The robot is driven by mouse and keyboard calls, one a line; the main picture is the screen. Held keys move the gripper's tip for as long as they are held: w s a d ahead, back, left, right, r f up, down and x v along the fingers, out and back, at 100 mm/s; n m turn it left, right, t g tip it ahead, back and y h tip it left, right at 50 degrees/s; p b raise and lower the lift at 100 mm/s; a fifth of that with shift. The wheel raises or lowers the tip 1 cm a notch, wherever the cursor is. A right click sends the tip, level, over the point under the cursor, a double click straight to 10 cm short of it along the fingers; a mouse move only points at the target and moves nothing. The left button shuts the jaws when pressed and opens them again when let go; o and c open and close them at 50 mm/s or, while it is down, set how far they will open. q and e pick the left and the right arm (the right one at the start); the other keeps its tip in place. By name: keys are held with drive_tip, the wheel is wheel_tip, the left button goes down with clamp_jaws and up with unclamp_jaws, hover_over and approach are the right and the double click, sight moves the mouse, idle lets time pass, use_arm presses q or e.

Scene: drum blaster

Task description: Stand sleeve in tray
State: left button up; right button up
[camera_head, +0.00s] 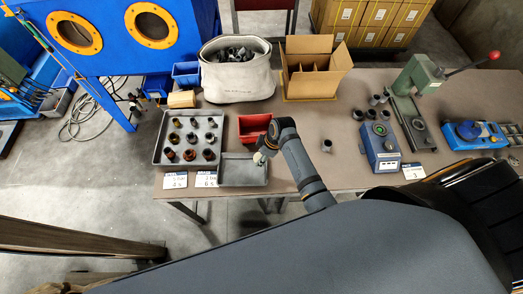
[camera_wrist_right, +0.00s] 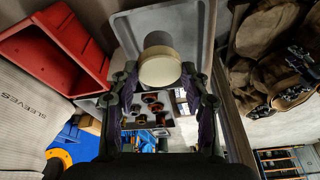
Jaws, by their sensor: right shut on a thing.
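My right gripper (camera_head: 264,153) is over the right part of the empty grey tray (camera_head: 240,178) in the head view. In the right wrist view the gripper (camera_wrist_right: 160,78) is shut on a sleeve (camera_wrist_right: 160,68), which shows a cream round end and a darker grey body beyond it. The tray (camera_wrist_right: 195,20) lies behind the sleeve in that view. I cannot tell whether the sleeve touches the tray floor. A second grey tray (camera_head: 160,150) holds several dark and brownish sleeves standing in rows. My left gripper is not in view.
A red bin (camera_head: 252,125) stands just behind the empty tray and close to my gripper. A white sack (camera_head: 237,80) and an open cardboard box (camera_head: 315,68) stand at the back. A loose grey sleeve (camera_head: 327,145) and a blue device (camera_head: 380,145) are to the right.

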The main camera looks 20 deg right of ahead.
wheel_tip(320, 180, down, 6)
drive_tip(key=shift+f+b, duration=0.1)
drive_tip(key=shift+b, duration=1.1)
drive_tip(key=shift+f+b, duration=0.35)
drive_tip(key=shift+f, duration=0.2)
drive_tip(key=shift+f, duration=0.45)
drive_tip(key=o, duration=1.5)
drive_tip(key=shift+c, duration=0.2)
drive_tip(key=shift+r, duration=0.1)
drive_tip(key=v, duration=1.1)
drive_tip(key=shift+r, duration=0.4)
drive_tip(key=shift+s+d, duration=0.1)
